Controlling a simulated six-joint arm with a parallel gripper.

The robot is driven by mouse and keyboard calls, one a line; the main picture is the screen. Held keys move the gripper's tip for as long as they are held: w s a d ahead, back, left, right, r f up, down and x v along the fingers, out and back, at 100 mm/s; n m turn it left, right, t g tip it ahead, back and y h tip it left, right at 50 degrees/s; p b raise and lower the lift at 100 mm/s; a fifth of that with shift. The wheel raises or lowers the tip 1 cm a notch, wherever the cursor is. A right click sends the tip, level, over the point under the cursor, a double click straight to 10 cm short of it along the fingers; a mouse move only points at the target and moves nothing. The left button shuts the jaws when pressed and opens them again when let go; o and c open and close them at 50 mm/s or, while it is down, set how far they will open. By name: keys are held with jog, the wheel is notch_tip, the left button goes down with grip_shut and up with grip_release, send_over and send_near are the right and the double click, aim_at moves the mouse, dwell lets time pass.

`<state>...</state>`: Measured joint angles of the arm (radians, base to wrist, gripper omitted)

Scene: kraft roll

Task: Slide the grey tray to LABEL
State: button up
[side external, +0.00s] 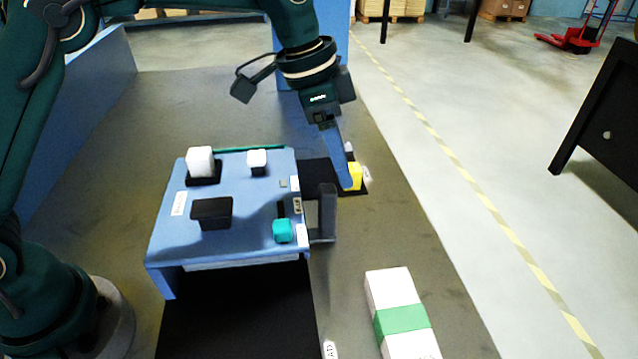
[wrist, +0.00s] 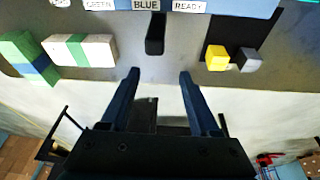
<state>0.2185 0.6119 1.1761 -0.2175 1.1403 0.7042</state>
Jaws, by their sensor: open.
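A pale grey edge (side external: 240,262), which looks like part of the grey tray, shows under the front of the blue cover (side external: 165,240); the rest is hidden beneath it. A dark upright handle (side external: 327,210) stands out at the cover's right side. In the wrist view the dark handle (wrist: 155,35) is by the BLUE label (wrist: 146,5), between GREEN (wrist: 100,5) and READY (wrist: 188,5). My gripper (side external: 347,186) is open and empty, apart from the handle; its fingers (wrist: 159,72) spread below it in the wrist view.
A yellow cube (side external: 355,174) appears close to my fingers; it (wrist: 216,58) sits beside a grey cube (wrist: 250,61). A white block with a green band (side external: 390,290) lies at front right. White cubes (side external: 200,161), a black block (side external: 211,213) and a teal block (side external: 283,231) rest on the cover.

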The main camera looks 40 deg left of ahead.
aim_at(335, 204)
jog(key=shift+s+f, duration=0.45)
jog(key=shift+f, duration=0.2)
jog(key=shift+s+a+f+n+t, duration=0.2)
jog(key=shift+s+a+f+t, duration=0.1)
jog(key=shift+s+f, duration=0.15)
jog(key=shift+s+a+f+n+t, duration=0.2)
jog(key=shift+s+f+t, duration=0.1)
jog(key=shift+f, duration=0.25)
jog(key=shift+x, duration=2.5)
jog(key=shift+d, duration=0.1)
grip_shut()
